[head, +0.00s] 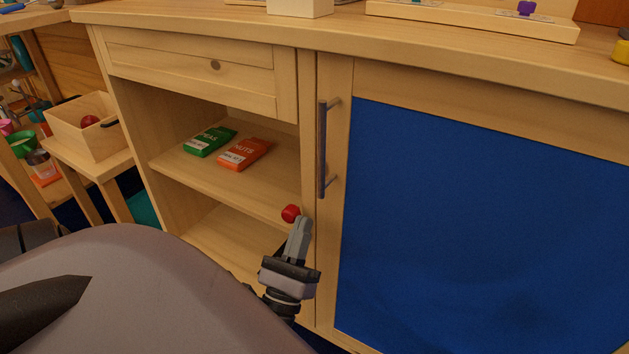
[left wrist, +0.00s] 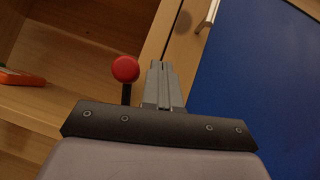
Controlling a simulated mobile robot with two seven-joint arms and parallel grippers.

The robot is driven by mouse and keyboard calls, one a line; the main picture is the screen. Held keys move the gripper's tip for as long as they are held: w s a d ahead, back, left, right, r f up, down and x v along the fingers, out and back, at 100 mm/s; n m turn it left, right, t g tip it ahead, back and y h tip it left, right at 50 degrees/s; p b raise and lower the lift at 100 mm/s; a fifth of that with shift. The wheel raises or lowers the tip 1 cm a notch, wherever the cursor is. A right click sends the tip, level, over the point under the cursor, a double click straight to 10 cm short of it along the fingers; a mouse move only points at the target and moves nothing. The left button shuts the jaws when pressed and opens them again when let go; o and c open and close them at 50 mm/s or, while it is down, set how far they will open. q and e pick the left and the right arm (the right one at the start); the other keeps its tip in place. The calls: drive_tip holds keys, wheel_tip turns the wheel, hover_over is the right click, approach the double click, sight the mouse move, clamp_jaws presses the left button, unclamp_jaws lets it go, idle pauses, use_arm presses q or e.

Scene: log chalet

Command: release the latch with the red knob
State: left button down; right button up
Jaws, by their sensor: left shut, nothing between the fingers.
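The red knob (head: 291,213) is a small ball in front of the wooden cabinet's middle post, left of the blue door. In the left wrist view the red knob (left wrist: 125,68) sits on a short dark stem, just left of the fingers. My left gripper (head: 302,222) is shut and empty, its fingertips just right of the knob. In the left wrist view the gripper fingers (left wrist: 161,68) lie together beside the knob; I cannot tell whether they touch it. The rest of the latch is hidden. My right gripper is not in view.
The blue door (head: 480,220) has a vertical metal handle (head: 322,150) above and right of the knob. Open shelves hold a green packet (head: 209,141) and an orange packet (head: 244,153). A drawer (head: 190,72) is above. A wooden box (head: 88,138) stands at the left.

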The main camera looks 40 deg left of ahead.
use_arm(q)
wheel_tip(320, 180, up, 20)
drive_tip(key=p, duration=0.8)
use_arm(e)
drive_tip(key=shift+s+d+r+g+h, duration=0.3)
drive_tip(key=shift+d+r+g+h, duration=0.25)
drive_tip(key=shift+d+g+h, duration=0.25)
use_arm(q)
drive_tip(key=shift+f, duration=0.15)
